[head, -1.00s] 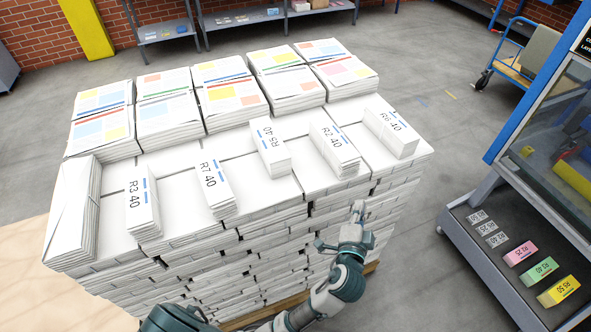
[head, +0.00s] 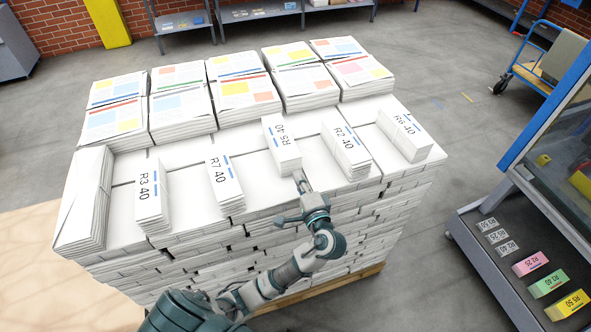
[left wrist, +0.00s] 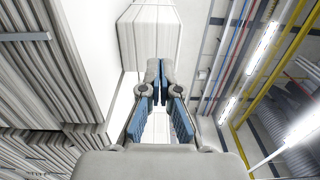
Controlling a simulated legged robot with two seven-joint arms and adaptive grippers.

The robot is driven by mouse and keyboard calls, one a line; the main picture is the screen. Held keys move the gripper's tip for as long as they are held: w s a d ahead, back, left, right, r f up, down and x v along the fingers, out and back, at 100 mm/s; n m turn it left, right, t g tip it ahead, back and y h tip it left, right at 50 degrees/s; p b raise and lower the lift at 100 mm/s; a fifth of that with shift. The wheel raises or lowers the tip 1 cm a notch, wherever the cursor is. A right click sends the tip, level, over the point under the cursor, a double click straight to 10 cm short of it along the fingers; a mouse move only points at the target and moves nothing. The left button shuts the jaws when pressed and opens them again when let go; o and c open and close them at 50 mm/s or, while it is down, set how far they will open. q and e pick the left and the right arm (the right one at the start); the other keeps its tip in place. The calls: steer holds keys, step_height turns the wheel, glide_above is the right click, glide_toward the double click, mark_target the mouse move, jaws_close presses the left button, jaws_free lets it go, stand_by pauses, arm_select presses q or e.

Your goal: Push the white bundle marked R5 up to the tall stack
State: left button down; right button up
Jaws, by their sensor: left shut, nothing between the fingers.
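The white bundle marked R5 (head: 281,146) lies lengthwise on the white layer, its far end close to the tall stack (head: 303,88) of printed newspapers. I cannot tell whether a small gap is left between them. My left gripper (head: 300,179) is shut and empty, its tips at the near end of R5. In the left wrist view a white bundle end (left wrist: 150,42) stands just beyond the shut fingers (left wrist: 157,72). Whether the tips touch it is unclear. My right gripper is not in view.
Other white bundles lie in the same row: R3 (head: 150,195), R7 (head: 225,187), R2 (head: 345,150) and R6 (head: 404,136). A machine (head: 530,210) with coloured labelled blocks is at the right. The floor between is clear.

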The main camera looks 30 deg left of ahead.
mark_target(292, 165)
arm_select(q)
steer(key=x, duration=0.3)
steer(key=shift+a, duration=0.15)
steer(key=p+x, duration=0.1)
steer(key=x, duration=0.4)
steer(key=shift+w+a, duration=0.2)
steer(key=shift+w, duration=0.1)
